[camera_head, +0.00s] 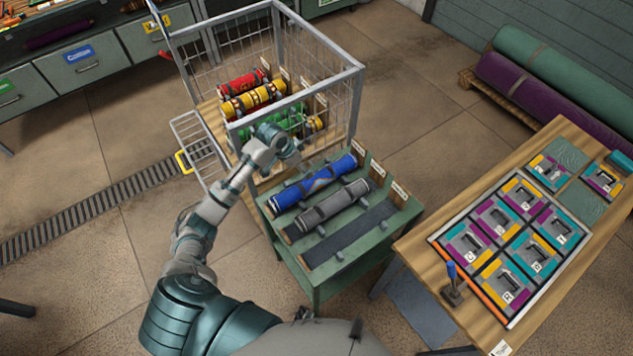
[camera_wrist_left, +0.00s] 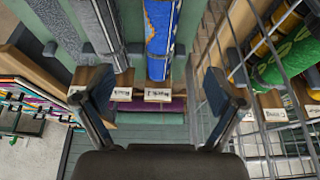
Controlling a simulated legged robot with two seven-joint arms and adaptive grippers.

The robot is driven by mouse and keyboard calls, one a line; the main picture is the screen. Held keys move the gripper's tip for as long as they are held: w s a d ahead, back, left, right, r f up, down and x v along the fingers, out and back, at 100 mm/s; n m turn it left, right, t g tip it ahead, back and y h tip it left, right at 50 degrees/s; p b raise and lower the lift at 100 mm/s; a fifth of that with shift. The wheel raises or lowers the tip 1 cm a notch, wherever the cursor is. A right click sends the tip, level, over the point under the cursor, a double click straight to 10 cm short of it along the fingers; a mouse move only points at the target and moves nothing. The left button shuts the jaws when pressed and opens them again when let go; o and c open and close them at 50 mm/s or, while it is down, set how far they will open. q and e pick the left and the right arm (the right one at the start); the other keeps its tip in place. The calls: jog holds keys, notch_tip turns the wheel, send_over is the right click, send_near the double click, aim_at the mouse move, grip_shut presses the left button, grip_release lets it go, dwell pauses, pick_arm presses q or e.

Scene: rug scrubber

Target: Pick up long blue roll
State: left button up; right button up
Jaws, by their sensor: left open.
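The long blue roll (camera_head: 315,186), with an orange and dark pattern, lies on the top slot of a green stand (camera_head: 318,285). It also shows in the left wrist view (camera_wrist_left: 160,40), upper middle, beyond and between my finger lines. My left gripper (camera_head: 290,153) is open and empty, above and to the left of the roll, near the wire cage. In the left wrist view its two fingers (camera_wrist_left: 160,88) are spread wide, with a label block between them. My right gripper is in neither view.
A grey roll (camera_head: 335,202) lies beside the blue one, with a dark flat slot in front. The wire cage (camera_head: 355,95) holds red, yellow and green rolls close to my gripper. A wooden table (camera_head: 420,262) with coloured panels stands at right.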

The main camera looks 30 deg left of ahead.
pick_arm(q)
send_over(313, 178)
jog(key=s+a, duration=0.2)
notch_tip(313, 178, down, 6)
jog(key=shift+s+f+b, duration=0.15)
jog(key=shift+f+b, duration=0.1)
jog(key=shift+b, duration=0.1)
jog(key=f, duration=0.1)
jog(key=w+d+f, duration=0.1)
jog(key=f, duration=0.1)
jog(key=shift+w+d+f, duration=0.25)
jog(key=shift+d+f, duration=0.05)
jog(key=shift+d, duration=0.1)
jog(key=shift+w+d+f+b, duration=0.1)
jog(key=shift+d+f+b, duration=0.2)
jog(key=shift+f+b, duration=0.1)
jog(key=x, duration=0.2)
jog(key=a+x, duration=0.1)
jog(key=x, duration=0.1)
jog(key=shift+f+b, duration=0.35)
jog(key=shift+f, duration=0.1)
jog(key=shift+w+f, duration=0.1)
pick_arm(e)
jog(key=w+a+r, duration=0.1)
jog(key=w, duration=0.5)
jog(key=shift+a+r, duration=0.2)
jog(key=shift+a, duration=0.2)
